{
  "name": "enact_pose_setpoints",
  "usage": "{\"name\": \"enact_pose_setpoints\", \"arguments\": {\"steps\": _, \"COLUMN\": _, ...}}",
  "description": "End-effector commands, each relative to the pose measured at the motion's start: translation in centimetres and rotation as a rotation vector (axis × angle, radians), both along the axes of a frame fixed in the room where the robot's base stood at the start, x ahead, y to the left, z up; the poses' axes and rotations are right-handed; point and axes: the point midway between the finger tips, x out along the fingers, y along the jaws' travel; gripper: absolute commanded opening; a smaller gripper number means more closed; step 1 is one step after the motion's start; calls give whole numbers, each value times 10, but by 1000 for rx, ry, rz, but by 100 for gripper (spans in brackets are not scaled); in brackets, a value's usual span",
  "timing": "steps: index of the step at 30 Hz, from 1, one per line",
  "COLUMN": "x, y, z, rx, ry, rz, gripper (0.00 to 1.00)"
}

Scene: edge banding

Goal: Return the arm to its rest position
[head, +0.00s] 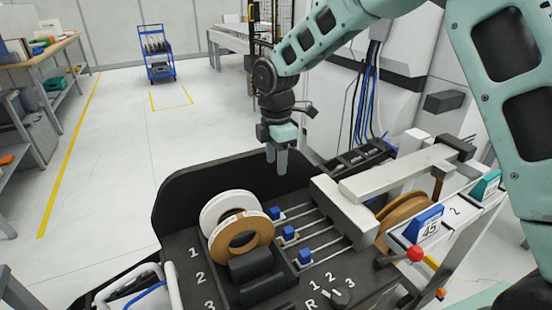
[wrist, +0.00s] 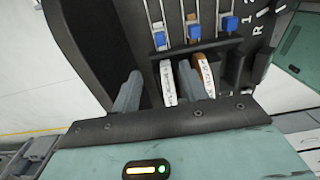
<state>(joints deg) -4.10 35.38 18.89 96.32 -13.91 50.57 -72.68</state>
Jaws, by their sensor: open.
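My arm (head: 325,38) reaches in from the upper right of the head view, with its forearm pointing down and left. My gripper (head: 277,160) hangs fingers-down above the back edge of the black machine tray and holds nothing. In the wrist view its two fingers (wrist: 160,90) stand apart, with the tray and rolls beyond them. A white roll (head: 225,207) and a brown roll (head: 241,236) stand upright side by side in the tray. They show edge-on in the wrist view, as a white roll (wrist: 168,83) and a brown roll (wrist: 205,75).
Blue clamps (head: 289,233) sit on rails right of the rolls. A blue cart (head: 155,50) is far back. Open floor (head: 130,130) lies left.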

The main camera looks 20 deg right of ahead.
Motion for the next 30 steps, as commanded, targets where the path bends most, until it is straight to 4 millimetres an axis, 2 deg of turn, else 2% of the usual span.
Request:
{"name": "enact_pose_setpoints", "arguments": {"steps": 5, "x": -11, "y": 7, "z": 5, "rx": 5, "ry": -1, "rz": -27, "gripper": 44}}
{"name": "enact_pose_setpoints", "arguments": {"steps": 8, "x": -39, "y": 21, "z": 17, "rx": 14, "ry": 1, "rz": -105, "gripper": 44}}
{"name": "enact_pose_setpoints", "arguments": {"steps": 11, "x": -85, "y": 38, "z": 31, "rx": 26, "ry": 7, "rz": -235, "gripper": 44}}
{"name": "enact_pose_setpoints", "arguments": {"steps": 15, "x": -158, "y": 52, "z": 45, "rx": 39, "ry": 18, "rz": -456, "gripper": 44}}
{"name": "enact_pose_setpoints", "arguments": {"steps": 21, "x": -257, "y": 47, "z": 50, "rx": 45, "ry": 27, "rz": -781, "gripper": 44}}
{"name": "enact_pose_setpoints", "arguments": {"steps": 25, "x": -302, "y": 36, "z": 47, "rx": 46, "ry": 28, "rz": -952, "gripper": 44}}
{"name": "enact_pose_setpoints", "arguments": {"steps": 27, "x": -317, "y": 30, "z": 45, "rx": 45, "ry": 29, "rz": -1018, "gripper": 44}}
{"name": "enact_pose_setpoints", "arguments": {"steps": 30, "x": -330, "y": 25, "z": 43, "rx": 46, "ry": 29, "rz": -1076, "gripper": 44}}
